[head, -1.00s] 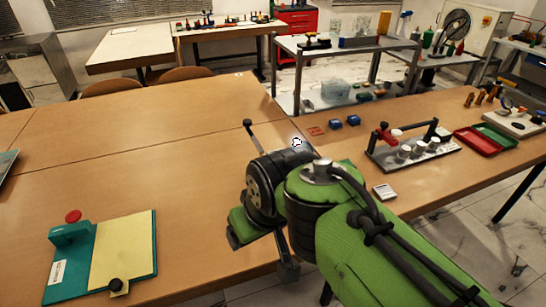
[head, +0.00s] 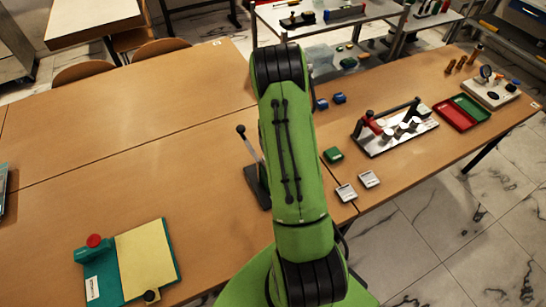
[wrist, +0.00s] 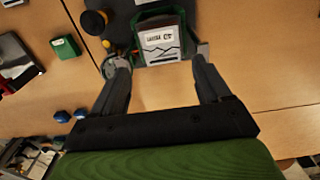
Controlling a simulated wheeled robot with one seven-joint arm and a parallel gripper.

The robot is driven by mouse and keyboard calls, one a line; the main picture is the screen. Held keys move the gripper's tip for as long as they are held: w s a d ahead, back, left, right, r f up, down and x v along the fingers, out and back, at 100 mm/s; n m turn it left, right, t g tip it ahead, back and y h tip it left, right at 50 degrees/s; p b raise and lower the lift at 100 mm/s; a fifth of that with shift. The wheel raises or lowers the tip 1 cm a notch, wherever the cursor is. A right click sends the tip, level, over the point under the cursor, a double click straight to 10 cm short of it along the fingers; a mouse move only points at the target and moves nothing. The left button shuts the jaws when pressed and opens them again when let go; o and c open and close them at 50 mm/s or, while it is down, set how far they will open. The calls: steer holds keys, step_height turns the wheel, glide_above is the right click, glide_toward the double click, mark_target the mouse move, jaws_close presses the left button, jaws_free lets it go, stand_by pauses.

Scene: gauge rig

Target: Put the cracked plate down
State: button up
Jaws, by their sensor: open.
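In the wrist view, the plate (wrist: 161,43), pale with dark crack-like lines and a white label, lies in a green frame (wrist: 138,38) on a dark stand. My gripper (wrist: 157,57) is open, one finger on each side of the plate's near end. Clear gaps show between the plate and both fingertips, so it is not gripped. I cannot tell whether the fingers touch the frame. In the head view my green arm hides my gripper and this plate; a lever (head: 249,145) on a dark base (head: 258,187) shows left of the arm.
Two small pale plates (head: 346,192) (head: 368,179) lie right of my arm, near a green block (head: 333,155). A rig with white cylinders (head: 395,129) and red (head: 455,115) and green (head: 470,107) trays stand farther right. A teal board (head: 102,278) is front left. The left table is largely clear.

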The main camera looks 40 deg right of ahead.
steer(key=f, duration=0.3)
steer(key=f+p, duration=0.1)
steer(key=f, duration=0.6)
steer(key=shift+w+d+p, duration=0.1)
steer(key=shift+w+p, duration=0.15)
steer(key=shift+p, duration=0.05)
steer(key=shift+s, duration=0.1)
steer(key=c, duration=0.9)
step_height(320, 180, up, 10)
steer(key=shift+b, duration=0.65)
